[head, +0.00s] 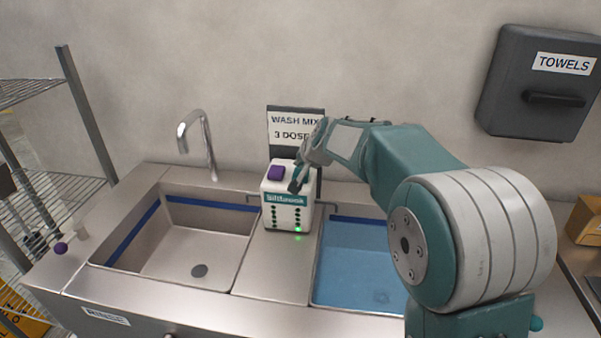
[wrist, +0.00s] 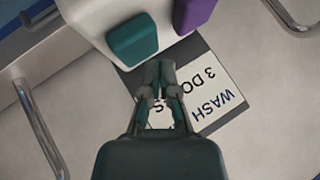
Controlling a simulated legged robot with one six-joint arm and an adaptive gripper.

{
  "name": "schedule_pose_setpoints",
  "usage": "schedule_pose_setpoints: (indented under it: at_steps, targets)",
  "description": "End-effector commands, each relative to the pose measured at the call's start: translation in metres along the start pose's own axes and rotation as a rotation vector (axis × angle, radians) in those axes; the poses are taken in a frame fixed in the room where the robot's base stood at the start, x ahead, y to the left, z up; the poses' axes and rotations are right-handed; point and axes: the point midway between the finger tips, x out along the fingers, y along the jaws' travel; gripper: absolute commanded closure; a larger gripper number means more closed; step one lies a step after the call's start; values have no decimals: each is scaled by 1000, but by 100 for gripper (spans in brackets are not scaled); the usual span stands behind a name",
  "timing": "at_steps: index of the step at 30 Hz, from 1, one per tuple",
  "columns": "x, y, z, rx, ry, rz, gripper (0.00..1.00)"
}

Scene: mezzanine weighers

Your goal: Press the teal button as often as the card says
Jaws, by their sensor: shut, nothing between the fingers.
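A white dispenser box (head: 290,218) stands on the steel divider between two sinks. It has a purple button (head: 276,172) on top; in the wrist view a teal button (wrist: 134,40) shows beside the purple one (wrist: 194,13). The card (head: 295,128) on the wall behind reads "WASH MIX" and "3 DOS…", its end hidden by my arm; it also shows upside down in the wrist view (wrist: 213,98). My gripper (head: 295,187) is shut and empty, pointing down at the teal button's side of the box. Its fingertips (wrist: 159,66) appear close to the teal button; contact cannot be told.
An empty sink (head: 200,250) lies left and a sink with blue water (head: 352,265) right. A tap (head: 207,145) rises behind the left sink. A towel dispenser (head: 540,85) hangs at upper right. A wire rack (head: 60,185) stands left. A green light (head: 298,229) glows on the box.

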Motion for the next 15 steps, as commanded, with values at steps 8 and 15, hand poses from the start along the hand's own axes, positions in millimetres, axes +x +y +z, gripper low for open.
schedule_pose_setpoints:
  at_steps: [8,15]
  targets:
    - [3,4,3,-1,0,0,100]
    - [4,4,3,0,0,0,100]
